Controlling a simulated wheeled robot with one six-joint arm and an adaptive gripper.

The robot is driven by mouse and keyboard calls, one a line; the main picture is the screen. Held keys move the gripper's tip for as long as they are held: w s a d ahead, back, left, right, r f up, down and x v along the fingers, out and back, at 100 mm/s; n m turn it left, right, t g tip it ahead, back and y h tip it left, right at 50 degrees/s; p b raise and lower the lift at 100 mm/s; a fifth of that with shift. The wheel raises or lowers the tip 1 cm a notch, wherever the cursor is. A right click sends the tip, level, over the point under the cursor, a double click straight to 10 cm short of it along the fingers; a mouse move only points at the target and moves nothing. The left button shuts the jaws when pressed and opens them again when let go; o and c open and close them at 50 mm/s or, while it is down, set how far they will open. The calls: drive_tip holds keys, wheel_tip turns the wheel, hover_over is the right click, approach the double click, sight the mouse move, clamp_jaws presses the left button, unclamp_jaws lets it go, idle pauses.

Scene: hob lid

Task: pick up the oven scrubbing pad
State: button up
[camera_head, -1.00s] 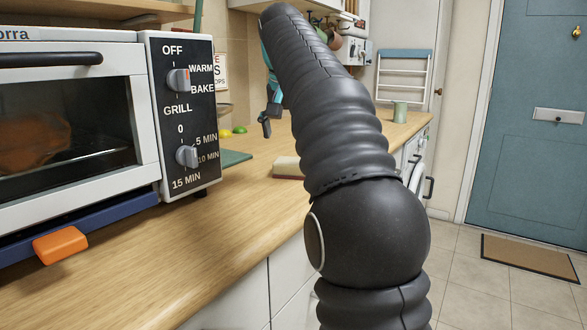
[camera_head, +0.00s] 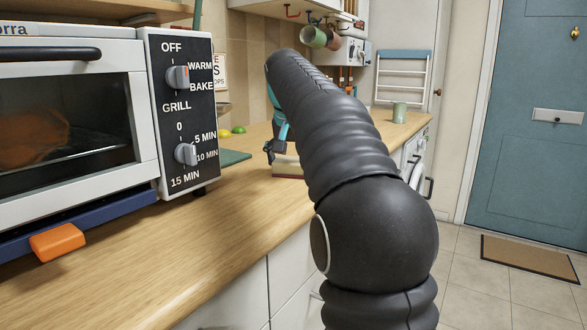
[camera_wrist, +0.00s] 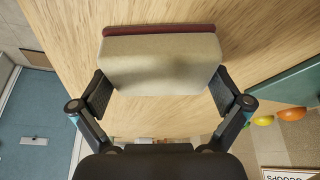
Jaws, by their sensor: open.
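The scrubbing pad (camera_wrist: 160,62) lies on the wooden counter. It is a cream block with a dark red layer along one edge. In the head view the pad (camera_head: 287,171) is mostly hidden behind my arm and gripper. My gripper (camera_wrist: 162,92) is open, with one finger on each side of the pad's near end in the wrist view. The fingertips look close to the pad's sides, but I cannot tell whether they touch. In the head view my gripper (camera_head: 275,151) is low over the counter at the pad's left end.
A toaster oven (camera_head: 90,110) with a control panel stands at the left of the counter (camera_head: 215,235). The front counter is clear.

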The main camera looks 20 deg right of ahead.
sight(296, 158)
drive_tip(key=c, duration=0.6)
drive_tip(key=shift+r, duration=0.15)
drive_tip(key=shift+r+p, duration=0.3)
drive_tip(key=shift+r, duration=0.3)
drive_tip(key=r, duration=0.3)
drive_tip(key=shift+d, duration=0.2)
drive_tip(key=shift+s+d+r, duration=0.85)
drive_tip(key=shift+d+r, duration=0.25)
drive_tip(key=shift+d, duration=0.55)
drive_tip(key=shift+s+d+r, duration=0.9)
drive_tip(key=shift+d+r, duration=0.2)
drive_tip(key=shift+d, duration=0.55)
drive_tip(key=shift+s+d+r, duration=0.85)
drive_tip(key=shift+d+r, duration=0.25)
drive_tip(key=shift+d, duration=0.55)
